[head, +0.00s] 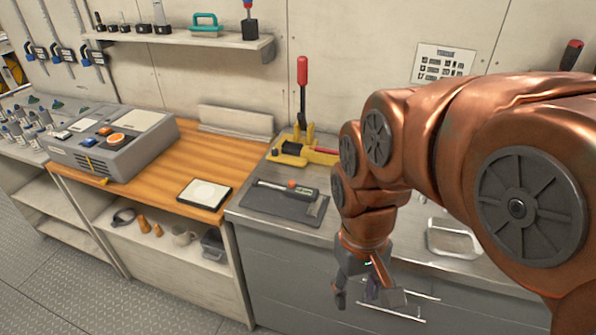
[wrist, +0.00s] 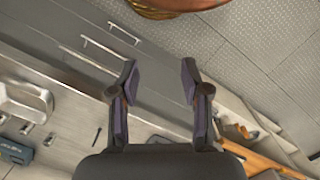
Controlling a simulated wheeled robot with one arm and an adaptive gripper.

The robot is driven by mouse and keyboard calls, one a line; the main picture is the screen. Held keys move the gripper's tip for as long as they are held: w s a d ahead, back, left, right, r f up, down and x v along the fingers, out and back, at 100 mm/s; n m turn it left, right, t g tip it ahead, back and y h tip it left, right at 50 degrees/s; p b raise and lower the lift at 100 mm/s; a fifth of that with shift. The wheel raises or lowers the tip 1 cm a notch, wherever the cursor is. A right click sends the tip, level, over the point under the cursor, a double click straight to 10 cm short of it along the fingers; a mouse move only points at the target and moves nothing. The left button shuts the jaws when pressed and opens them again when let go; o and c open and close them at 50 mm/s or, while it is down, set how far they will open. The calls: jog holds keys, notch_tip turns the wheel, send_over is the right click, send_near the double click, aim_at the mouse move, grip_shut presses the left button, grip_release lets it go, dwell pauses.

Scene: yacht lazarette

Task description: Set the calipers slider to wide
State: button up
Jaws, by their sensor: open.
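The calipers (head: 306,193) lie on a dark grey mat (head: 280,206) on the grey counter, with a small display and an orange-red knob (head: 291,184). How far the slider stands along the beam is too small to tell. My gripper (head: 370,296) hangs in front of the drawer fronts, to the right of and lower in the picture than the calipers, apart from them. Its fingers are spread and empty; they also show in the wrist view (wrist: 160,82). I cannot make out the calipers in the wrist view.
A yellow toggle clamp with a red handle (head: 302,80) stands behind the mat. A metal tray (head: 452,238) sits to the right, partly behind my arm. The wooden bench (head: 205,160) to the left bears a grey control box (head: 125,140) and a dark-rimmed white pad (head: 204,193).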

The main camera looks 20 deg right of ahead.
jog(key=w+d+r, duration=0.1)
jog(key=w+r, duration=0.1)
jog(key=w, duration=0.8)
jog(key=w+d+r, duration=0.1)
jog(key=w+r, duration=0.1)
jog(key=w, duration=0.9)
jog(key=n+t+p, duration=0.1)
jog(key=n+t, duration=0.1)
jog(key=n, duration=0.2)
send_over(292, 182)
jog(key=f, duration=0.3)
jog(key=shift+s+d, duration=0.15)
jog(key=shift+s, duration=0.2)
jog(key=shift+w+f, duration=0.2)
jog(key=shift+w, duration=0.1)
jog(key=shift+f+p, duration=1.3)
jog(key=shift+f, duration=2.5)
grip_shut()
